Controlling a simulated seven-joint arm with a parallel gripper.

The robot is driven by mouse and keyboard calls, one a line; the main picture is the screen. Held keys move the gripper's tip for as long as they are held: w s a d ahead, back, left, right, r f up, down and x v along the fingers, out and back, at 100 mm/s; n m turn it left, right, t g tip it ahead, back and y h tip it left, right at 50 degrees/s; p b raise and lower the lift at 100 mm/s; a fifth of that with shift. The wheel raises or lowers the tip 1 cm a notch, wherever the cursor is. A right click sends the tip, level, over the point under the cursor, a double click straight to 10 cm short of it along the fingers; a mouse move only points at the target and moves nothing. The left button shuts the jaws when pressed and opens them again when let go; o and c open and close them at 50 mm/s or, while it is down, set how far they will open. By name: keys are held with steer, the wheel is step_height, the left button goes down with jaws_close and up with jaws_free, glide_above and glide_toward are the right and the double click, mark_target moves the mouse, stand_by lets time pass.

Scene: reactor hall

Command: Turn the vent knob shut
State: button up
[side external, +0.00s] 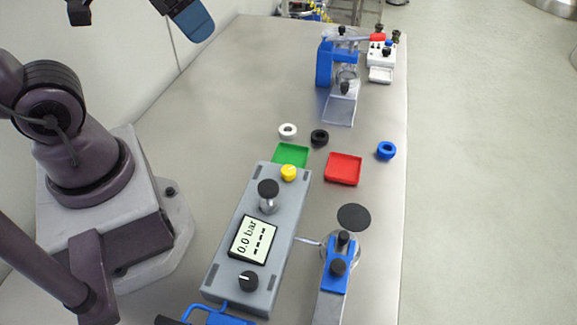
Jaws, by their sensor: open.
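A grey control box (222,262) lies on the bench with a display (252,240) reading "0.0 bar" above a row of dashes. It carries a yellow knob (288,172) at its far end, a black-capped knob on a metal stem (268,188) near that, and a black knob with a white pointer mark (248,281) at its near end. No label shows which is the vent knob. My gripper (137,16) is at the top left edge, partly cut off, its dark fingers wide apart and empty. It is high up and far from the box.
A blue-and-metal clamp device (337,278) with a black disc (354,217) stands right of the box, joined by a thin tube. Green (290,155) and red (343,169) trays, several rings and another blue device (325,65) lie beyond. The far left bench is clear.

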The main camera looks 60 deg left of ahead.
step_height(320, 180, down, 6)
steer(key=w+a+m+g+y, duration=0.1)
steer(key=w+m+g+y, duration=0.1)
steer(key=w+g, duration=0.15)
steer(key=m+g+h, duration=0.2)
steer(key=m, duration=2.9)
glide_above(289, 169)
step_height(289, 169, down, 11)
step_height(289, 169, down, 12)
steer(key=shift+r, duration=0.1)
steer(key=shift+c, duration=0.2)
steer(key=c, duration=0.9)
